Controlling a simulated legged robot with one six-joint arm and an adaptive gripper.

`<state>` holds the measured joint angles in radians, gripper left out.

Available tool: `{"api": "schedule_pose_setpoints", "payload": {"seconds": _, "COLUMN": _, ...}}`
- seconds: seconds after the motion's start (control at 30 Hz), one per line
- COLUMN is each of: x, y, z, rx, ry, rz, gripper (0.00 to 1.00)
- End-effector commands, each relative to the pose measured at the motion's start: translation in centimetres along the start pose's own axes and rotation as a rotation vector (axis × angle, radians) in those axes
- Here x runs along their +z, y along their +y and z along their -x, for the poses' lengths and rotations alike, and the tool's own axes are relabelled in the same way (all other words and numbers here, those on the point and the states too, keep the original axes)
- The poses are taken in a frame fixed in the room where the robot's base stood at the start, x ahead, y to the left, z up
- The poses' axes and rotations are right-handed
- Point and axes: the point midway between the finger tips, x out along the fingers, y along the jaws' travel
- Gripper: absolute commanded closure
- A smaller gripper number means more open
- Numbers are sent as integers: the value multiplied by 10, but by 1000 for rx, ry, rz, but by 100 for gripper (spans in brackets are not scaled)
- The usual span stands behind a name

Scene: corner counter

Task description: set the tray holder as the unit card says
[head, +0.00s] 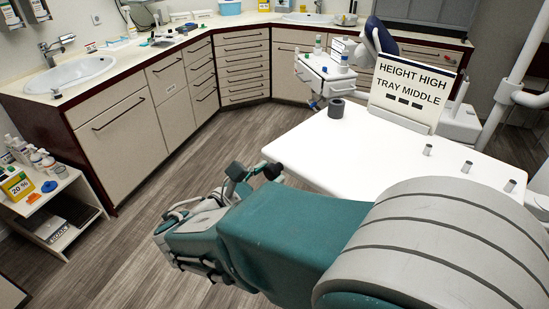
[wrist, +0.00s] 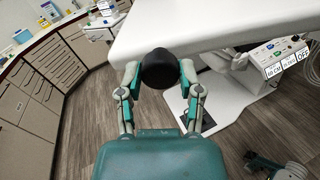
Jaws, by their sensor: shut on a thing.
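The unit card (head: 412,88) stands at the back of a white slab and reads "HEIGHT HIGH, TRAY MIDDLE", with small dark marks below. A dark grey ring-like cylinder (head: 336,109) stands at the slab's far left corner. Three short grey pegs, one of them here (head: 466,168), stand in a row on its right part. My gripper (head: 254,172) is at the slab's near left edge. In the wrist view its two fingers (wrist: 160,75) are shut on a round black knob (wrist: 160,66) at the slab's edge. I cannot tell which part is the tray holder.
The white slab (head: 340,150) lies beside my arm. A corner counter (head: 180,45) with drawers and sinks runs behind. A small trolley (head: 325,67) with bottles is beyond the slab. A side shelf (head: 60,200) stands at left. A labelled control panel (wrist: 285,60) is at right. Open floor lies left.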

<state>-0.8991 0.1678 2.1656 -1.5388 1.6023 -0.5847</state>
Motion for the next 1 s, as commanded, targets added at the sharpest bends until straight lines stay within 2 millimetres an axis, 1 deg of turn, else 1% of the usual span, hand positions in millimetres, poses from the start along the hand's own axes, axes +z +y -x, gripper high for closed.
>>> {"api": "schedule_pose_setpoints", "payload": {"seconds": 0.03, "x": 1, "y": -2, "z": 6, "rx": 17, "ry": 2, "rz": -1, "gripper": 100}}
{"api": "schedule_pose_setpoints", "payload": {"seconds": 0.1, "x": 2, "y": -5, "z": 11, "rx": 27, "ry": 4, "rz": -1, "gripper": 100}}
{"api": "schedule_pose_setpoints", "payload": {"seconds": 0.43, "x": 1, "y": -7, "z": 12, "rx": 30, "ry": 5, "rz": 0, "gripper": 100}}
{"api": "schedule_pose_setpoints", "payload": {"seconds": 0.47, "x": 1, "y": -7, "z": 12, "rx": 30, "ry": 5, "rz": 0, "gripper": 48}}
{"api": "schedule_pose_setpoints", "payload": {"seconds": 0.5, "x": 1, "y": -7, "z": 12, "rx": 30, "ry": 6, "rz": 0, "gripper": 31}}
{"api": "schedule_pose_setpoints", "payload": {"seconds": 0.53, "x": 2, "y": -7, "z": 12, "rx": 30, "ry": 6, "rz": 0, "gripper": 18}}
{"api": "schedule_pose_setpoints", "payload": {"seconds": 0.9, "x": 2, "y": -8, "z": 11, "rx": 28, "ry": 6, "rz": -1, "gripper": 18}}
{"api": "schedule_pose_setpoints", "payload": {"seconds": 1.0, "x": 2, "y": -8, "z": 16, "rx": 29, "ry": 6, "rz": -1, "gripper": 18}}
